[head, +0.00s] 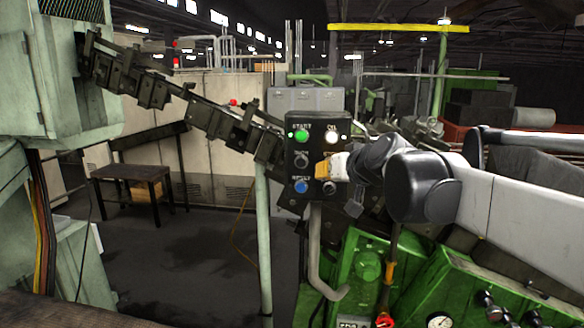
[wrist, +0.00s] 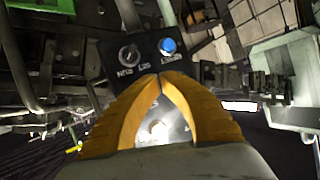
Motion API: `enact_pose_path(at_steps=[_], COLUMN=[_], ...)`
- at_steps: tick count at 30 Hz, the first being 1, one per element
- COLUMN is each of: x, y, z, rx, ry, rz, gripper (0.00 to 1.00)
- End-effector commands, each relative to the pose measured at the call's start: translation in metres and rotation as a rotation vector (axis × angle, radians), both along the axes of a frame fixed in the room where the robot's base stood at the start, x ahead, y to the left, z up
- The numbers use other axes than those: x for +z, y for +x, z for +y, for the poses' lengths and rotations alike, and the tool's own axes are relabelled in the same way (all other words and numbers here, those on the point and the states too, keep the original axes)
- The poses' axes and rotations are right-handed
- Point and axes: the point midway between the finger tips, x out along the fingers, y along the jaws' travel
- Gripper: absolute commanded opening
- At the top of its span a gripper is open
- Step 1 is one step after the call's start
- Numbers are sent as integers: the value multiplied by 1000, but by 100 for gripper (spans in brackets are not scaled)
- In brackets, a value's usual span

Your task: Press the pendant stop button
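The pendant (head: 314,158) is a dark upright box on a pale post. Its face has a green START button (head: 302,135), a white lit button (head: 332,137), a selector knob (head: 301,160) and a blue button (head: 301,186). My gripper (head: 322,168) has yellow fingers over the right middle of the face. Their tips meet with nothing seen between them. In the wrist view, the shut fingertips (wrist: 162,76) lie just below the blue button (wrist: 168,46) and the knob (wrist: 128,53). I see no stop button; the fingers cover part of the face. I cannot tell whether they touch it.
A dark chute (head: 190,108) slopes down to the pendant from the left machine (head: 75,70). A green console (head: 420,285) with gauges stands below my arm. A small dark table (head: 130,180) stands on open floor at left.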

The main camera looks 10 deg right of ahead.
Motion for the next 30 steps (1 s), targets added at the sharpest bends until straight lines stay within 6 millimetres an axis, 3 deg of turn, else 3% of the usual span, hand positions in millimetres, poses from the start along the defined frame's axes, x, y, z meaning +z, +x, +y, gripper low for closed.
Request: enact_pose_path(at_steps=[9,30], x=[0,0], y=[17,17], z=[-5,-6], rx=[1,1], ry=[0,0], rz=[0,0], gripper=[0,0])
